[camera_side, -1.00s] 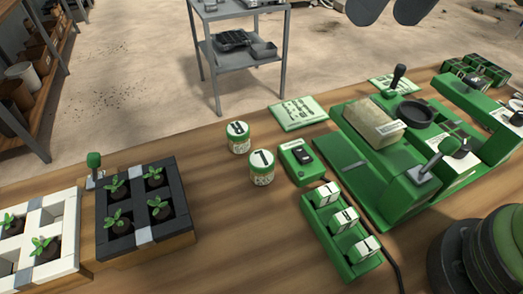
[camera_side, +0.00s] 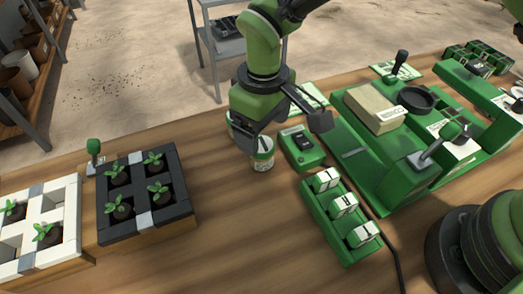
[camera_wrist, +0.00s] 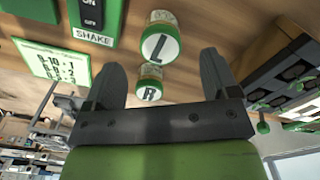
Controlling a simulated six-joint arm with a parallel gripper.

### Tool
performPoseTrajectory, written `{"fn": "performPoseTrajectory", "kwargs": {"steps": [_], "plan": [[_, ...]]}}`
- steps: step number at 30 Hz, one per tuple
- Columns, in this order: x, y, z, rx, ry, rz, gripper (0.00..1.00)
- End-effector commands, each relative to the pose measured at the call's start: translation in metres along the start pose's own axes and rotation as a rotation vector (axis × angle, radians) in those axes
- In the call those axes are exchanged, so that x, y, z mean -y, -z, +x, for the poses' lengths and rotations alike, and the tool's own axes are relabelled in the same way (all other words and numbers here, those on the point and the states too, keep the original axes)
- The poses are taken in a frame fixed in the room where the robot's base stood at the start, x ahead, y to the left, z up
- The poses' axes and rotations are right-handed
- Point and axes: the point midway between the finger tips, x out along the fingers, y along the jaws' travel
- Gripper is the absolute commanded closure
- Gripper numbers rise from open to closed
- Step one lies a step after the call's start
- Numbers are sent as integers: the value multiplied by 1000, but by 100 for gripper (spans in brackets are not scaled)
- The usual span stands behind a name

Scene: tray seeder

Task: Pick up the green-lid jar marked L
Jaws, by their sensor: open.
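The jar marked L (camera_side: 262,158), white with a green-and-white lid, stands upright on the wooden bench in the side view. My gripper (camera_side: 283,140) is above and partly in front of it, pointing down, its fingers spread and empty. In the wrist view the L jar (camera_wrist: 160,40) shows just beyond the fingertips, between their lines. The jar marked R (camera_wrist: 149,85) shows between the two fingers (camera_wrist: 160,66); in the side view it is nearly all hidden behind my gripper. I cannot tell the exact height of the fingers above the L jar.
A green switch box (camera_side: 302,147) stands close to the right of the L jar. A green rack (camera_side: 335,225) with white blocks is in front of it. The seeder (camera_side: 385,165) fills the right. A dark seedling tray (camera_side: 143,237) is at left. Bench between is clear.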

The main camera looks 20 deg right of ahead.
Motion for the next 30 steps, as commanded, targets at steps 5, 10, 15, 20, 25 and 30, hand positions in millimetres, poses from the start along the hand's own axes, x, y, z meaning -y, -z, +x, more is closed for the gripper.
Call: {"fn": "performPoseTrajectory", "kwargs": {"steps": [5, 10, 15, 20, 25, 30], "plan": [[0, 2, 20, 3, -1, 0, 19], [0, 4, 46, 4, 0, 2, 19], [0, 4, 55, 1, 0, 2, 19], [0, 4, 54, 0, 0, 2, 19], [0, 4, 54, 0, 0, 2, 56], [0, 5, 54, 0, 0, 1, 74]]}}
